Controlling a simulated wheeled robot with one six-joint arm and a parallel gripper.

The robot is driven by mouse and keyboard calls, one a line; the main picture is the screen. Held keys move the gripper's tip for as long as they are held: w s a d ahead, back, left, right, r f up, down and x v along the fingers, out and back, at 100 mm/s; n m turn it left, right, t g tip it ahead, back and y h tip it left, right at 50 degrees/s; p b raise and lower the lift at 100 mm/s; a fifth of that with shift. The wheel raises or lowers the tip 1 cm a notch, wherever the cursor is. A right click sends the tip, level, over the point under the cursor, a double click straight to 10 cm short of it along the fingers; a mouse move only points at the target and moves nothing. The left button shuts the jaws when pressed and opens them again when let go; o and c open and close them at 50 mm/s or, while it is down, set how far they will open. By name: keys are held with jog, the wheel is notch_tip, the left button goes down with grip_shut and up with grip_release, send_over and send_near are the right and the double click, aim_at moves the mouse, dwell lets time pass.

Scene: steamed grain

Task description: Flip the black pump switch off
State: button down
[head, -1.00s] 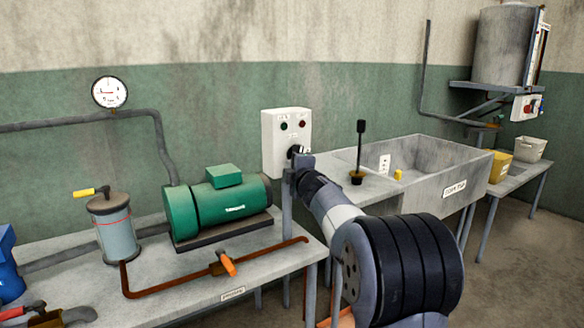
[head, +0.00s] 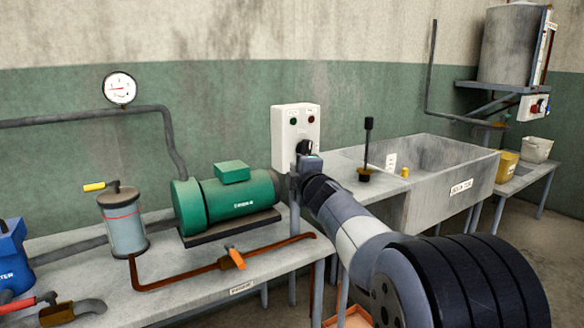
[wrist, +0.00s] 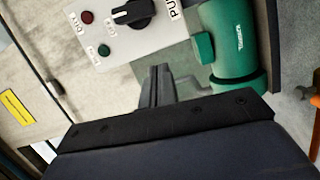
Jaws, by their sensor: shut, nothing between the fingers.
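The black pump switch (head: 303,146) is a rotary knob on the front of a white control box (head: 285,133). In the wrist view the knob (wrist: 133,13) shows at the top, with part of a "PU…" label beside it. My gripper (head: 309,164) is just in front of the box's lower right and hides part of its face in the head view. In the wrist view my gripper (wrist: 157,84) has its fingers together and empty, with the knob beyond the tips. I see a gap in that picture, but cannot tell contact for certain.
A red lamp (wrist: 87,17) and a green lamp (wrist: 103,50) sit beside the knob. The green pump motor (head: 228,205) stands left of the box. A grey sink (head: 440,165) and a black upright lever (head: 368,140) are to the right.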

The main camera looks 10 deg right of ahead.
jog(key=shift+s+d, duration=0.15)
jog(key=shift+s, duration=1.55)
